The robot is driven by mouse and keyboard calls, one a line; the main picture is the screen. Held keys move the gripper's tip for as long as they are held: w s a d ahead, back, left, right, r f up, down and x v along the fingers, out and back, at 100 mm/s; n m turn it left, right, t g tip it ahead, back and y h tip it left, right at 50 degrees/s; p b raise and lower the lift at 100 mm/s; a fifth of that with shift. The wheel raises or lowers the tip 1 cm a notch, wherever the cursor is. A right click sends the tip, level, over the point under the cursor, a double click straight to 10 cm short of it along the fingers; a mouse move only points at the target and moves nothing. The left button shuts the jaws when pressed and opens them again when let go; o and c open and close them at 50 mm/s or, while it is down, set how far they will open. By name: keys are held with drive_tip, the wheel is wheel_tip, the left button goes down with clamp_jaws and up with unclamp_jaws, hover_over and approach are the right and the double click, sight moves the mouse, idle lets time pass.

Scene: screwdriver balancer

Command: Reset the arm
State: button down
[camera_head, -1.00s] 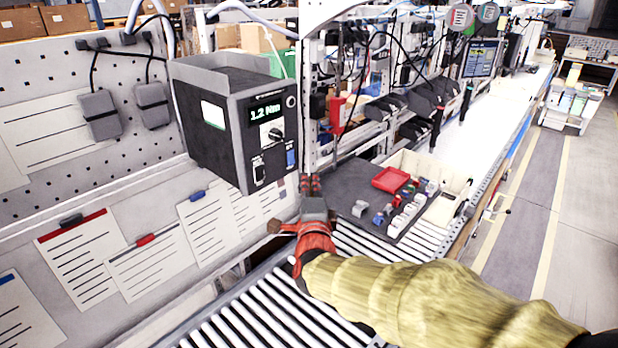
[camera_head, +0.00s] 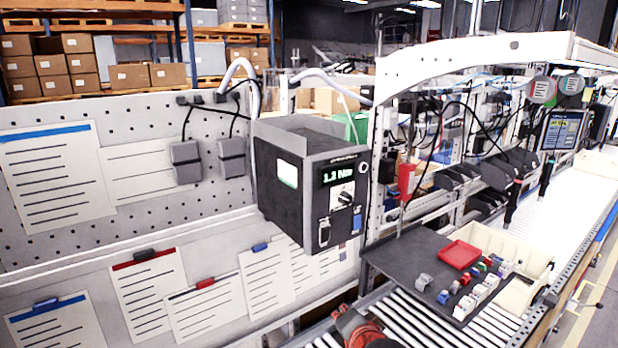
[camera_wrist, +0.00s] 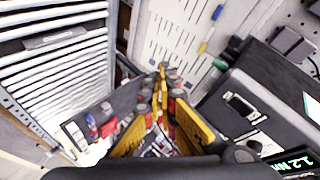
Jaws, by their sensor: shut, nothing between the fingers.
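My gripper (camera_wrist: 163,78) shows in the wrist view, its yellow fingers converging to tips that are shut with nothing between them. In the head view only a small red and dark piece of my arm's end shows at the bottom edge, low over the rollers; the fingers cannot be made out there. A dark controller box (camera_head: 312,190) with a lit display is fixed to the perforated panel. In the wrist view the box (camera_wrist: 245,112) is to the right of my gripper, apart from it.
A dark board (camera_head: 400,262) with a red tray (camera_head: 460,254) and several small parts lies over the roller conveyor (camera_head: 408,318). A cream bin (camera_head: 535,262) stands beside it. Paper sheets (camera_head: 150,290) hang on the panel (camera_head: 120,225). A white frame post (camera_head: 378,150) rises right of the box.

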drive_tip(key=s+d+f+n+g+b, duration=0.2)
drive_tip(key=s+d+f+n+b, duration=0.1)
drive_tip(key=s, duration=0.6)
drive_tip(key=s+d+f+n+g+h+b, duration=0.1)
drive_tip(key=s+d+f+n+g+b, duration=0.1)
drive_tip(key=s+f+b, duration=0.3)
drive_tip(key=s+d+f+n+g+b, duration=0.2)
drive_tip(key=s+d+f+n+b, duration=0.2)
drive_tip(key=s, duration=0.9)
drive_tip(key=d+b, duration=0.1)
drive_tip(key=b, duration=0.2)
drive_tip(key=shift+s+n+h, duration=0.25)
drive_tip(key=shift+n+h, duration=0.05)
